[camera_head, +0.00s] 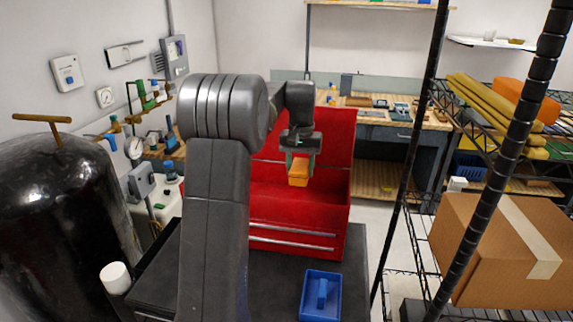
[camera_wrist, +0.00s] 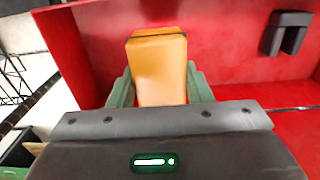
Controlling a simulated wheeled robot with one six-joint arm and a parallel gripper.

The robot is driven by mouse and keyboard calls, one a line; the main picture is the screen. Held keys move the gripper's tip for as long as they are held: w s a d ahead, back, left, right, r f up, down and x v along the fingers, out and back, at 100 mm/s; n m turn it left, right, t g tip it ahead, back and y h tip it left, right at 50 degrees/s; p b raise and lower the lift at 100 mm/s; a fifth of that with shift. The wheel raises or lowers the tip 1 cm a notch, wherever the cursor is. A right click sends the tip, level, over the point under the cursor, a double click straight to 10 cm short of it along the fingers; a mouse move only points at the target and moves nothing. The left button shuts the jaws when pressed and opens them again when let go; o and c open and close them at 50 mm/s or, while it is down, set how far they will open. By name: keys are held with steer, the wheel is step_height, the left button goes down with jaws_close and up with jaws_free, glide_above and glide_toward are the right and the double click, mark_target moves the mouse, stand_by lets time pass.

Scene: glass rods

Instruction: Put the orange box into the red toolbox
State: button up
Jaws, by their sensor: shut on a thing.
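My gripper (camera_head: 301,160) is shut on the orange box (camera_head: 299,173) and holds it in front of the open red toolbox (camera_head: 270,212). In the wrist view the orange box (camera_wrist: 160,70) sits between the greenish fingers, with the red toolbox (camera_wrist: 225,60) behind and around it. The toolbox lid stands raised at the back, and drawers with metal strips face the front. From the head view I cannot tell exactly how high the box is above the tray. A dark object (camera_wrist: 287,32) shows against the red surface at the right of the wrist view.
A blue tray (camera_head: 320,296) with a blue item in it lies on the dark cart top (camera_head: 275,277) in front of the toolbox. A black tank (camera_head: 65,215) stands at left. A wire shelf with a cardboard box (camera_head: 500,250) is at right. A workbench (camera_head: 395,125) stands behind.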

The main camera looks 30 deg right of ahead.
mark_target(300, 165)
step_height(300, 165, down, 2)
steer(key=shift+f, duration=0.1)
steer(key=shift+w+f, duration=0.15)
steer(key=shift+f, duration=0.3)
steer(key=shift+f+b, duration=0.4)
steer(key=shift+f, duration=0.55)
step_height(300, 165, down, 4)
steer(key=b, duration=0.4)
steer(key=shift+f, duration=0.2)
steer(key=shift+f, duration=0.6)
steer(key=o, duration=1.1)
step_height(300, 165, up, 14)
steer(key=shift+f+b, duration=0.1)
steer(key=shift+b, duration=0.5)
steer(key=shift+f, duration=0.1)
